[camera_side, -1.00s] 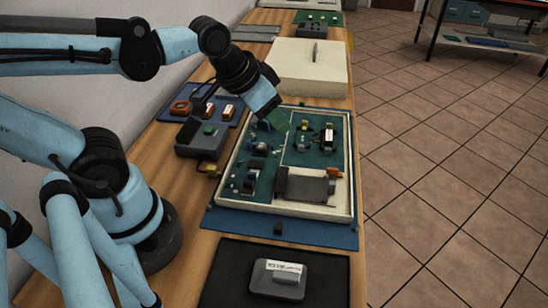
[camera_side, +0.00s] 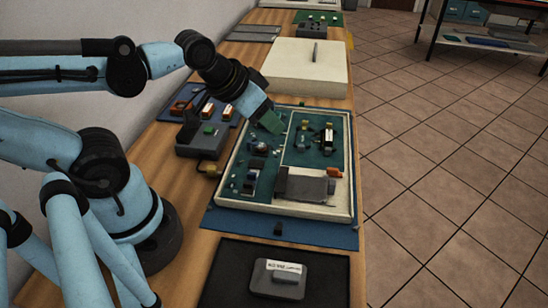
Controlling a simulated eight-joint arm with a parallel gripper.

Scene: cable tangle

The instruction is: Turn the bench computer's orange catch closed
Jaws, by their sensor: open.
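The bench computer (camera_side: 229,186) is an open cream case with green circuit boards inside, lying on a blue mat (camera_side: 300,233). A small orange part (camera_side: 334,172), which looks like the catch, sits at the right end of a grey block (camera_side: 306,186) inside the case. Its turned position is too small to tell. My gripper (camera_side: 272,121) is over the upper left part of the case, pointing down and right, apart from the orange part. Its greenish tip blends with the board, and its fingers are hard to make out. Nothing is visibly held.
A dark grey box (camera_side: 203,140) with a green button stands left of the case. A blue tray (camera_side: 208,104) with orange parts is behind it. A cream box (camera_side: 306,67) stands beyond. A black mat with a grey labelled device (camera_side: 278,279) lies in front.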

